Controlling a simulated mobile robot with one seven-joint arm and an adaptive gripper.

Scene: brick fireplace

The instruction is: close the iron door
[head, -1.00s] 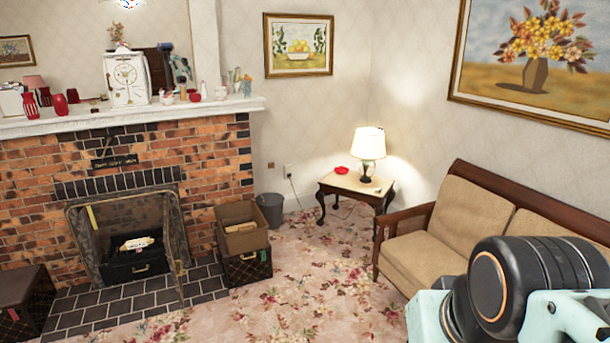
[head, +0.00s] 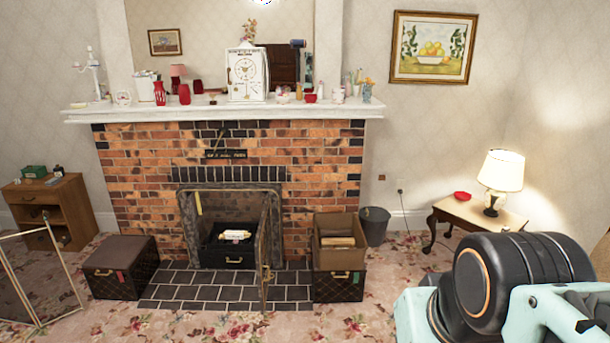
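The iron door (head: 265,248) is at the right side of the fireplace opening in the head view. It stands open, swung out toward me and seen nearly edge-on. The dark metal surround (head: 187,222) frames the opening. Inside the opening sits a black case (head: 228,254) with a pale item on top. Part of my arm, teal and black, fills the lower right of the view, well to the right of the door. My gripper's fingers are not in view.
A box with an open carton (head: 338,258) stands just right of the door. A dark chest (head: 120,266) is left of the tiled hearth (head: 205,290). A mesh screen (head: 38,275) stands at far left. Carpet in front of the hearth is clear.

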